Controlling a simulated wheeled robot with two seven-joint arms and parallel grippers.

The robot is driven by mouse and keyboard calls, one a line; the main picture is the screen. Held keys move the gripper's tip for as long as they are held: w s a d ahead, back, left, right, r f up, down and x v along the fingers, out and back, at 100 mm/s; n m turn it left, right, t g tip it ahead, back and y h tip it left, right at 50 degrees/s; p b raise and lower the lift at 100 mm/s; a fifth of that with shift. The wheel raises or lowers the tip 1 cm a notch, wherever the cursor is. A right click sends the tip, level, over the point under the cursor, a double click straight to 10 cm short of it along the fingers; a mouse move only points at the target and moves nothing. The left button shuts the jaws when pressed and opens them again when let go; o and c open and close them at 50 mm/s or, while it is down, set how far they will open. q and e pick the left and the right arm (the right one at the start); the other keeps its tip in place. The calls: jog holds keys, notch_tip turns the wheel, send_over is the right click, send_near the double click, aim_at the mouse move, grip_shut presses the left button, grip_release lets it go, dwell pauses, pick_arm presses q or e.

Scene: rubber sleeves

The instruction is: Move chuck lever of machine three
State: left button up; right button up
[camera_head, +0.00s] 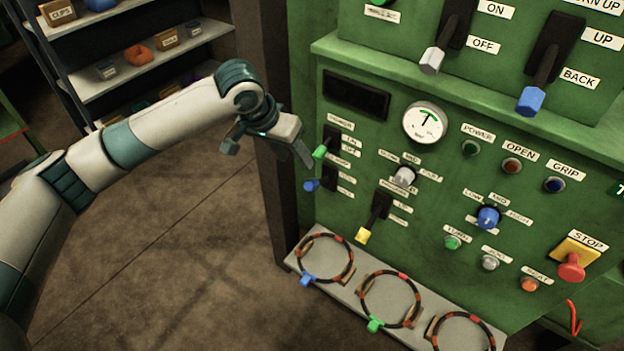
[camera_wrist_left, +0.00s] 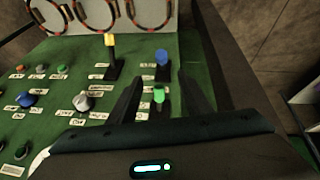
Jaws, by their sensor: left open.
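On the green machine panel (camera_head: 450,250), a green-tipped lever (camera_head: 321,152) sits at the left above a blue-tipped lever (camera_head: 312,185). A yellow-tipped lever (camera_head: 364,234) is lower and to the right. Their labels are too blurred for me to tell which one is the chuck lever. My left gripper (camera_head: 270,155) is open beside the panel's left edge, close to the green-tipped lever. In the left wrist view, the green tip (camera_wrist_left: 158,96) shows between the two spread fingers, with the blue tip (camera_wrist_left: 162,58) beyond it. Contact cannot be told. My right gripper is not in view.
A ledge (camera_head: 345,285) below the panel carries several ringed hoops. Larger levers (camera_head: 530,100) stand on the upper panel. A gauge (camera_head: 425,122), knobs, buttons and a red stop button (camera_head: 571,266) fill the panel. Shelves (camera_head: 150,75) stand behind my arm. The floor at left is clear.

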aim_at(310, 180)
pick_arm(q)
jog(key=shift+a+r, duration=0.2)
jog(key=shift+r, duration=0.2)
jog(key=shift+f, duration=0.15)
jog(key=p+x, duration=0.2)
jog(key=x, duration=1.5)
jog(key=shift+f, duration=0.1)
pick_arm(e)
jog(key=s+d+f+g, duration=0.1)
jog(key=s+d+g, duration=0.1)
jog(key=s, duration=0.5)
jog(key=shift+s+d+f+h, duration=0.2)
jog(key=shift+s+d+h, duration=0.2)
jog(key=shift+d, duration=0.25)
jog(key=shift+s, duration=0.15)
pick_arm(q)
grip_shut()
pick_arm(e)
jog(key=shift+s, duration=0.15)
